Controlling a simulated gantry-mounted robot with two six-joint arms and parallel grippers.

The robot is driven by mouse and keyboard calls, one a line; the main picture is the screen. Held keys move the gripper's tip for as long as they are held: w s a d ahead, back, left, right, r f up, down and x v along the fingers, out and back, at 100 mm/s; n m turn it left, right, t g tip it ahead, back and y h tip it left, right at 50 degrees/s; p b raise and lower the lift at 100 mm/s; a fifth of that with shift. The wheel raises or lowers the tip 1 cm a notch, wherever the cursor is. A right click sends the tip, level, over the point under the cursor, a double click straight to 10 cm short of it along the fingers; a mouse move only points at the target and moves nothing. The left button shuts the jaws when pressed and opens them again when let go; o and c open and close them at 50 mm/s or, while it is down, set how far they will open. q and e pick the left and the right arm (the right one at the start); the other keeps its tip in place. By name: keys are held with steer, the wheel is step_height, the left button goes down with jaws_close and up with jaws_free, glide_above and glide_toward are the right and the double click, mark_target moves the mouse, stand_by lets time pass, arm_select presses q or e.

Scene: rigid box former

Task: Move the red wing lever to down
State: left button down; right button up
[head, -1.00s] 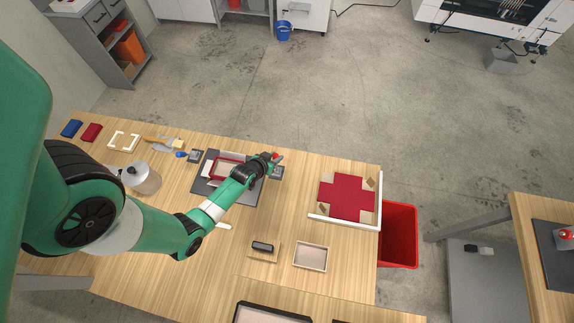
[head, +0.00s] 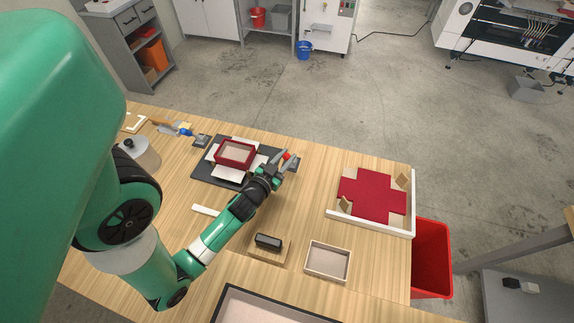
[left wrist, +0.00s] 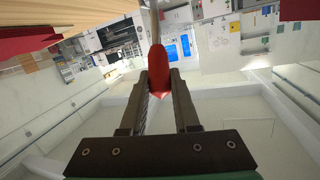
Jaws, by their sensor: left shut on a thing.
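The red wing lever shows as a red grip (head: 287,155) beside a grey block at the right edge of the dark box former (head: 205,172). My left gripper (head: 280,158) is at this lever, its arm reaching in from the lower left. In the left wrist view the fingers are closed around the red grip (left wrist: 157,70), with a thin rod running beyond it. A red-walled box (head: 236,153) sits on the former among white flaps. The lever's exact angle is hard to tell. My right gripper is not in view.
A blue-gripped lever (head: 186,132) is at the former's far left. A white-edged tray (head: 412,205) with a red cross-shaped sheet lies to the right. A dark block on wood (head: 268,242) and a shallow box (head: 327,262) are in front. A red bin (head: 432,258) stands beyond the table.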

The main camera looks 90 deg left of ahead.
arm_select(q)
steer(key=shift+d+f, duration=0.1)
steer(key=shift+f, duration=0.1)
steer(key=c, duration=0.6)
jaws_free()
steer(key=shift+r, duration=0.1)
steer(key=shift+c, duration=0.2)
steer(key=b+v, duration=0.6)
steer(key=v, duration=0.5)
steer(key=shift+d+b, duration=0.3)
